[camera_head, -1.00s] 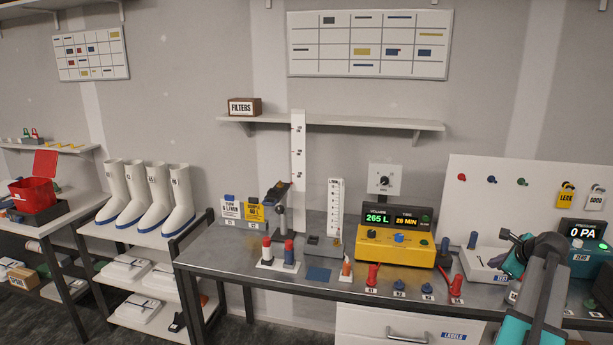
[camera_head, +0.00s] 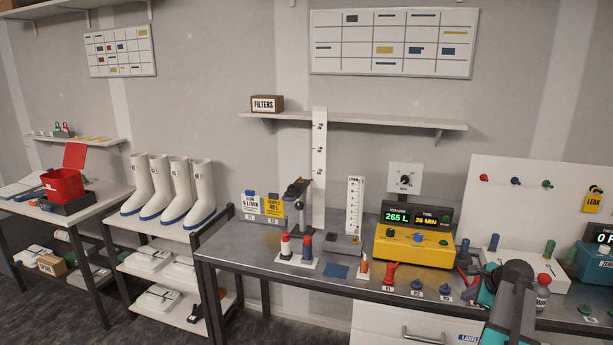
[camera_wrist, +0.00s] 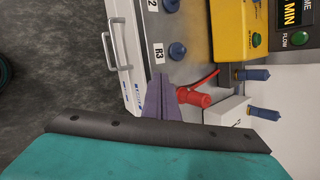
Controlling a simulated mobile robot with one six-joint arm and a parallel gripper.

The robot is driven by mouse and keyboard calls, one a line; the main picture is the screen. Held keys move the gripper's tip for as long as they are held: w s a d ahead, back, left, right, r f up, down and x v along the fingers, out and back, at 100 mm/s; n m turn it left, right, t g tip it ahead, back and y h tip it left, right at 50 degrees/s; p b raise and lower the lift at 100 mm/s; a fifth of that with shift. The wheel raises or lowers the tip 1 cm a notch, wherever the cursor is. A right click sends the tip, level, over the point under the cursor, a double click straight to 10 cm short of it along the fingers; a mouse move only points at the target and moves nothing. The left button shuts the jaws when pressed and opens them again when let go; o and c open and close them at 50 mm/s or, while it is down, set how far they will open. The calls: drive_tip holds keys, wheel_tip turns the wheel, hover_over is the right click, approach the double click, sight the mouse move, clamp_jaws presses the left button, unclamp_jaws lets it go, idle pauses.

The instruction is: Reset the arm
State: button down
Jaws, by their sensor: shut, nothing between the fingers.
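My gripper (camera_wrist: 160,97) shows in the wrist view as two purple fingers, shut together and empty. They appear over the front edge of the bench, close to a red fitting (camera_wrist: 195,97). I cannot tell whether they touch it. In the head view my teal and dark grey arm stands at the lower right, over the bench front.
The metal bench (camera_head: 262,262) carries a yellow pump unit (camera_head: 412,250) reading 265 L and 26 min. Blue knobs (camera_wrist: 177,51) line the front edge. A drawer handle (camera_wrist: 118,45) sticks out below.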

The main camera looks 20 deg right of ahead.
drive_tip(key=w+a+f+n+g+y+b, duration=0.1)
drive_tip(key=w+a+f+n, duration=0.15)
drive_tip(key=a+f, duration=0.6)
drive_tip(key=w+a+f+n+g+y, duration=0.15)
drive_tip(key=a+f+n, duration=0.25)
drive_tip(key=a+f, duration=0.45)
drive_tip(key=s+a+f+n+g+y+b, duration=0.1)
drive_tip(key=s+a+f+n+g, duration=0.15)
drive_tip(key=a+f, duration=0.6)
drive_tip(key=s+a+f+n+g+y+b, duration=0.1)
drive_tip(key=a+f+n, duration=0.35)
drive_tip(key=a, duration=0.75)
drive_tip(key=s+a+f+n+g, duration=0.3)
drive_tip(key=s+a+f+n, duration=0.3)
drive_tip(key=s+a+f, duration=0.45)
drive_tip(key=s+a+f+n+g+h+b, duration=0.1)
drive_tip(key=s+a+f+n+g, duration=0.1)
drive_tip(key=s+a+n, duration=0.2)
drive_tip(key=s+a+f+n+g+h+b, duration=0.1)
drive_tip(key=s+a+f+n+g+h, duration=0.1)
drive_tip(key=s+a, duration=0.4)
drive_tip(key=s+f+n, duration=0.1)
drive_tip(key=s+n, duration=0.1)
drive_tip(key=s, duration=0.3)
drive_tip(key=shift+s+a+f, duration=0.15)
drive_tip(key=shift+s+f, duration=0.15)
drive_tip(key=shift+f, duration=0.05)
drive_tip(key=shift+w, duration=0.1)
